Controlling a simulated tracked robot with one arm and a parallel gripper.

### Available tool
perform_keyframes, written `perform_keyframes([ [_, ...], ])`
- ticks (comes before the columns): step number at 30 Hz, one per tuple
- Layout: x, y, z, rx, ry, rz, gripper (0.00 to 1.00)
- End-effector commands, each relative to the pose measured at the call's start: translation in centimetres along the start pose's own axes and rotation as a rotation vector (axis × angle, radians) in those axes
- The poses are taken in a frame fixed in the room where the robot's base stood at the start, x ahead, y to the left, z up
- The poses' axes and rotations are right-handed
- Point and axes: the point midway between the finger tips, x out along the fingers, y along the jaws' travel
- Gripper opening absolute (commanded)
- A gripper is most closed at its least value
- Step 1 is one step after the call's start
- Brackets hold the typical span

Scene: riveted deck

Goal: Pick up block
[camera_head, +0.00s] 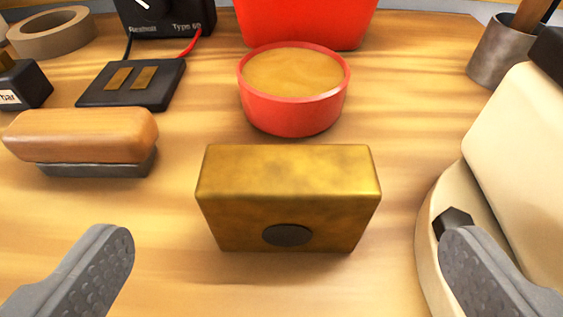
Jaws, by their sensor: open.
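A brass-coloured block (288,190) with a dark round spot on its front face stands on the wooden surface in the middle of the view. My gripper (285,262) is open, with one grey textured finger at the lower left and one at the lower right. The block lies between and ahead of the fingers in the picture, and neither finger touches it. Nothing is held.
A red round dish (293,115) with tan contents stands just behind the block. A wooden-handled brush (82,140) lies to the left, near a black pad (130,83). A cream-coloured object (515,150) stands close on the right, behind the right finger.

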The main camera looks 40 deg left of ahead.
Motion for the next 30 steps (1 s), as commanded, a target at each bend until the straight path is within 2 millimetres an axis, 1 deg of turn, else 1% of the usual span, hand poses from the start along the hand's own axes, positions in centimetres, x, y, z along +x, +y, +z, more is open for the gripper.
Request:
perform_keyframes([
  [1,0.7,0.0,0.1,0.0,0.0,-0.001,0.98],
  [3,1.3,0.0,0.1,0.002,0.0,0.0,0.98],
  [11,2.3,0.1,0.1,0.002,0.001,0.001,0.98],
  [14,3.2,0.1,0.1,0.001,0.003,0.001,0.98],
  [22,6.6,0.3,0.0,0.001,0.001,0.003,0.98],
  [25,7.1,0.3,-0.1,0.002,0.0,0.003,0.98],
  [30,7.0,0.3,-0.1,0.002,0.0,0.003,0.98],
])
